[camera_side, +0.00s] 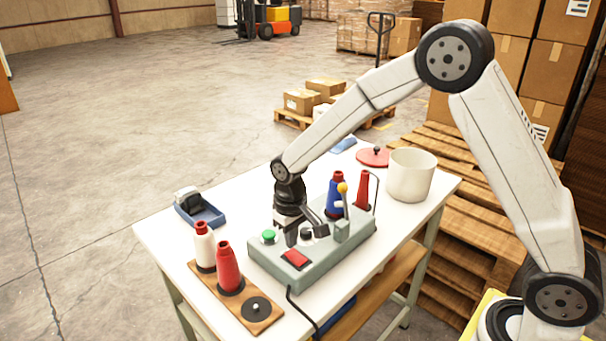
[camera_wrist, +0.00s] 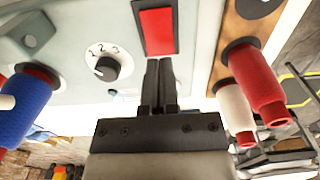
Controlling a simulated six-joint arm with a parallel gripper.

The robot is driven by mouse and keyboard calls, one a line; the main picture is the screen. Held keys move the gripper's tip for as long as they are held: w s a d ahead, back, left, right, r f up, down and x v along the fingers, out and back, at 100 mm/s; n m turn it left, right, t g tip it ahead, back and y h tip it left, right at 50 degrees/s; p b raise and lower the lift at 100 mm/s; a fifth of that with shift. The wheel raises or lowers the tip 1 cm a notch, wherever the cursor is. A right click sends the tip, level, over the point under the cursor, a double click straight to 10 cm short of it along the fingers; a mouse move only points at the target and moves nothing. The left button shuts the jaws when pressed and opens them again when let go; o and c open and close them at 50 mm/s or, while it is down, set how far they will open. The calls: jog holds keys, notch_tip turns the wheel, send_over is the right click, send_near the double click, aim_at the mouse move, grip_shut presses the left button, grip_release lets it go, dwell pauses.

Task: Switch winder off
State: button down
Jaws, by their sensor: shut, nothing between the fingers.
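The winder (camera_side: 340,250) is a grey-green box on the white table. Its top carries a red rocker switch (camera_side: 295,258), a green button (camera_side: 269,237) and a dark dial (camera_side: 306,234). In the wrist view the red switch (camera_wrist: 157,30) sits in a dark frame, and the dial (camera_wrist: 107,68) is marked 1, 2, 3. My gripper (camera_side: 291,240) is shut and empty, pointing down over the panel. In the wrist view its fingertips (camera_wrist: 159,64) are at the near edge of the switch frame; I cannot tell whether they touch. Which way the rocker is tilted is unclear.
A blue spool (camera_side: 334,200) and a red cone (camera_side: 362,190) stand at the winder's far end. A wooden board (camera_side: 217,292) holds white (camera_side: 204,250) and red (camera_side: 228,272) cones in front. A cream pot (camera_side: 411,176) stands at back right, a blue tool (camera_side: 200,210) at left.

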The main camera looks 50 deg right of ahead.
jog(key=shift+f, duration=1.2)
dwell(1.5)
jog(key=shift+r, duration=3.5)
jog(key=shift+s+d, duration=0.3)
jog(key=shift+s, duration=0.25)
jog(key=s+d+f+t, duration=0.1)
jog(key=s+d, duration=0.4)
jog(key=s, duration=1)
jog(key=shift+s+t, duration=0.35)
jog(key=shift+t, duration=0.45)
